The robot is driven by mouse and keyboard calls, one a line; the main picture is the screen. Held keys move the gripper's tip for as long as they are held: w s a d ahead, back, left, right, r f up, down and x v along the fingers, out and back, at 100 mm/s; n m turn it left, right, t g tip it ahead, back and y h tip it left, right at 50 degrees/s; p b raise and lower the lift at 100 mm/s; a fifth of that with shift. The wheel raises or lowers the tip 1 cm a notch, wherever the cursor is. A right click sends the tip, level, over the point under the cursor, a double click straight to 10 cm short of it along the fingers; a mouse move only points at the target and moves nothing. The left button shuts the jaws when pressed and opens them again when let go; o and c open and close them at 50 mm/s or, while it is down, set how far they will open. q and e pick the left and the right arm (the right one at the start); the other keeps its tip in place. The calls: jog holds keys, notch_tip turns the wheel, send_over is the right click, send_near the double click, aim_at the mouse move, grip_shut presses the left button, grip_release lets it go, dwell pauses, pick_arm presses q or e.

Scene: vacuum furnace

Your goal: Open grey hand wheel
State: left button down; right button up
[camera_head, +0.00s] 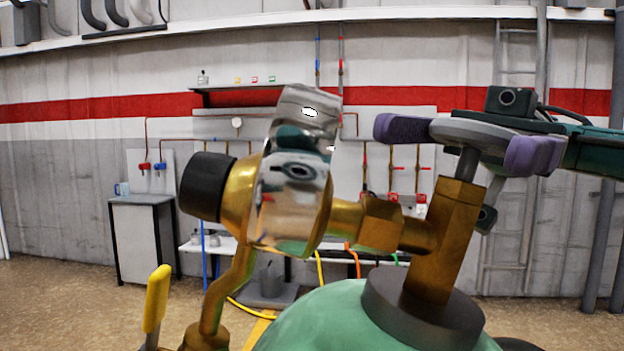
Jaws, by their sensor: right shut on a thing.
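The grey hand wheel (478,132) sits on a short grey stem on top of the brass valve body (441,240) at the right. My right gripper (461,141) reaches in from the right and is shut on the wheel. One purple fingertip is at the wheel's left rim and the other at its right front rim. My left gripper is not in view.
A chrome and brass fitting with a black knob (205,186) stands left of the valve, joined by brass pipe. A green rounded vessel (345,318) lies below. A yellow-handled lever (156,298) is at the lower left. A small table (143,201) stands by the back wall.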

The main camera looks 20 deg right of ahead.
jog(key=shift+s+f+n+g+h+b, duration=0.1)
jog(key=shift+n+g+h+b, duration=0.25)
jog(key=shift+n+g+h, duration=0.35)
jog(key=shift+g, duration=0.3)
jog(key=o, duration=1.3)
jog(key=shift+d, duration=0.1)
